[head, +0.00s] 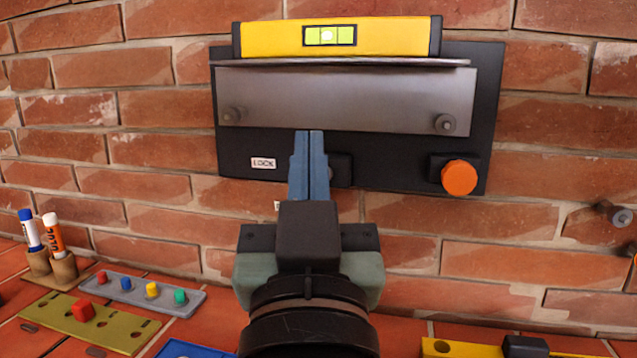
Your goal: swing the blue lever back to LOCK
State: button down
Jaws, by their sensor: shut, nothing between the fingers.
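My gripper (309,137) is seen from behind in the head view, its two blue-grey fingers shut together and pointing at the wall panel. The black panel (232,140) is fixed to the brick wall and carries a white LOCK label (263,163), left of the fingers. A dark block (341,171) on the panel shows just right of the fingers, partly covered by them. I cannot make out the blue lever apart from the fingers; my gripper covers that part of the panel. Whether the fingers touch anything there cannot be told.
A grey shelf plate (340,98) with a yellow spirit level (270,38) sits above. An orange knob (459,177) is at lower right. Pegged strips (190,301) and a marker holder (62,270) stand at lower left. A grey wall peg (621,217) is far right.

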jog(key=w+f+m+g+y+p, duration=0.15)
jog(key=w+g+p, duration=0.4)
jog(key=p, duration=1.05)
notch_tip(320, 180, down, 7)
jog(key=s+d+m+g+y, duration=0.1)
jog(key=s+m+g+y, duration=0.1)
jog(key=m+y, duration=0.15)
jog(key=s+d+f+m+t+y, duration=0.1)
jog(key=s+d+f+m+t, duration=0.1)
jog(key=s+d+f+m, duration=0.2)
jog(key=s+d+m+p, duration=0.1)
jog(key=s+d+m, duration=0.2)
jog(key=m, duration=0.4)
jog(key=shift+s+f, duration=0.2)
jog(key=shift+s, duration=0.6)
jog(key=shift+w, duration=0.1)
jog(key=s+a+r+p+x, duration=0.1)
jog(key=a+p+x, duration=0.1)
jog(key=x, duration=1)
jog(key=shift+w+a+p, duration=0.3)
jog(key=shift+w+p, duration=0.1)
jog(key=shift+p, duration=0.4)
